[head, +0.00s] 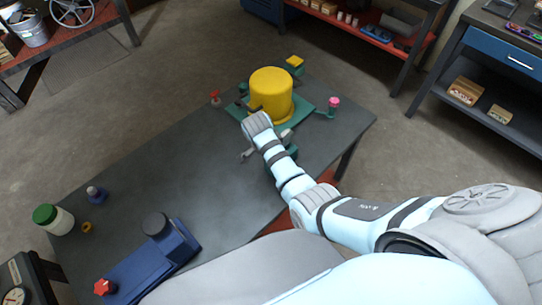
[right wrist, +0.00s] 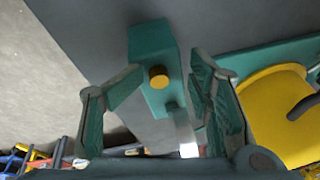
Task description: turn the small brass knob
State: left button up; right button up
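The small brass knob (right wrist: 158,77) is a short yellow disc on the side of a teal block (right wrist: 152,50) in the right wrist view. My right gripper (right wrist: 167,68) is open, with one finger on each side of the knob and block. A gap shows between the knob and both fingers, and nothing is held. In the head view my right arm reaches over the table beside a yellow cylinder (head: 271,92) and hides the knob. My left gripper is not in view.
The yellow cylinder stands on a teal plate (head: 305,108) close to my right gripper. A pink-topped post (head: 333,104) and a red-topped post (head: 215,97) flank it. A blue block (head: 150,265) and green-lidded jar (head: 52,219) are at the near left. The table (head: 150,170) is clear in the middle.

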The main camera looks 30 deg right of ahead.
jog(key=shift+d+r+n+p, duration=0.1)
jog(key=shift+n+p, duration=0.25)
jog(key=shift+n, duration=0.05)
jog(key=n, duration=0.2)
jog(key=n+t+y, duration=0.1)
jog(key=n, duration=0.2)
jog(key=shift+s+d, duration=0.15)
jog(key=shift+d, duration=0.05)
jog(key=n+y, duration=0.1)
jog(key=n, duration=0.2)
jog(key=n+y, duration=0.1)
jog(key=n, duration=0.2)
jog(key=shift+s+d, duration=0.1)
jog(key=shift+d, duration=0.1)
jog(key=n+y, duration=0.1)
jog(key=n, duration=0.2)
jog(key=c, duration=0.7)
jog(key=shift+s, duration=0.3)
grip_shut()
jog(key=shift+a, duration=0.1)
